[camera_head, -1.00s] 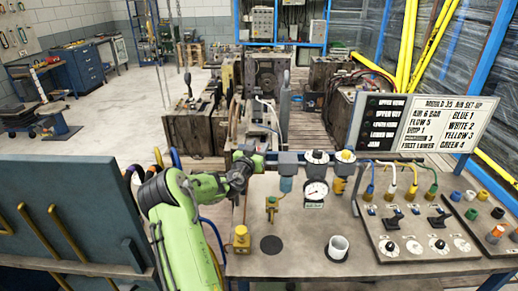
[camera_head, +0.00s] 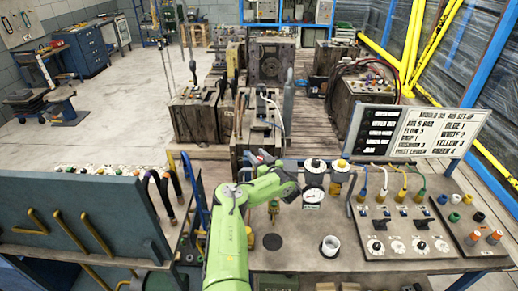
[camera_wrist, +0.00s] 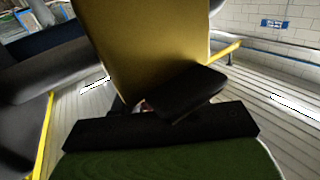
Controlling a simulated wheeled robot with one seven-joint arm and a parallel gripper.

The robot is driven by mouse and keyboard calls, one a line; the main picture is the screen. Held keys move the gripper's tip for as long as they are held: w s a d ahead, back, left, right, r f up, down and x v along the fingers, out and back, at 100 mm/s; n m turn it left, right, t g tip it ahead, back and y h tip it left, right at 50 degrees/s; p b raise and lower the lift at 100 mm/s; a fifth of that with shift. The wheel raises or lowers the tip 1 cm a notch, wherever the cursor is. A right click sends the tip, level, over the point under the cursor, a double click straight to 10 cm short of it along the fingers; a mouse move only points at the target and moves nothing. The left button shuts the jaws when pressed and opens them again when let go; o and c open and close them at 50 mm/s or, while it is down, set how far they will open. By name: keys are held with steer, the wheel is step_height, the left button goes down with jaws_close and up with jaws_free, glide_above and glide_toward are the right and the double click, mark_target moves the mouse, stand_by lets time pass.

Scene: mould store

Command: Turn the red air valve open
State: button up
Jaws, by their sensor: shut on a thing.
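The pressure gauge (camera_head: 313,196) stands right of my gripper.
Old moulds stand behind.

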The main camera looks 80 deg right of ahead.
steer(key=shift+w+a+r+n+t+y, duration=0.1)
steer(key=shift+n+t+y, duration=0.65)
steer(key=shift+y, duration=0.2)
steer(key=shift+w+a+r+n+t+y, duration=0.1)
steer(key=shift+n+t+y, duration=0.55)
steer(key=shift+n+y, duration=0.25)
steer(key=shift+y, duration=0.35)
steer(key=o, duration=0.8)
steer(key=shift+o, duration=0.8)
steer(key=shift+f, duration=0.1)
